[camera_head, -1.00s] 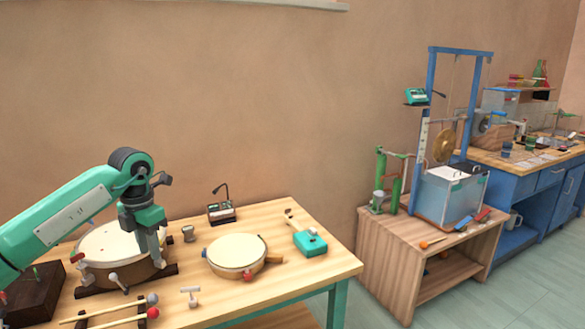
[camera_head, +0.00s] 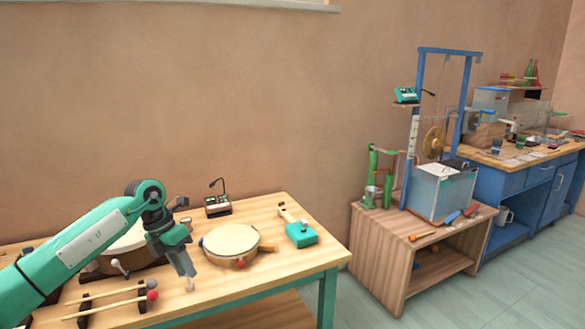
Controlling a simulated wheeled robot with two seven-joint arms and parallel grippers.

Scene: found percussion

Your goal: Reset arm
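My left arm comes in from the left over the wooden table (camera_head: 290,272), and my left gripper (camera_head: 188,268) points down and to the right. Its grey fingers are close together, and I cannot tell whether there is a gap between them. No object shows in them. The gripper is just left of a small round frame drum (camera_head: 231,240) and above a small pale T-shaped piece (camera_head: 189,285). A larger drum (camera_head: 125,240) is partly hidden behind my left arm. My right gripper is not in view.
Mallets on a rack (camera_head: 110,303) lie at the table's front left. A low wooden stand (camera_head: 378,252) holds a clear tank (camera_head: 440,190). A blue bench (camera_head: 520,190) stands right.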

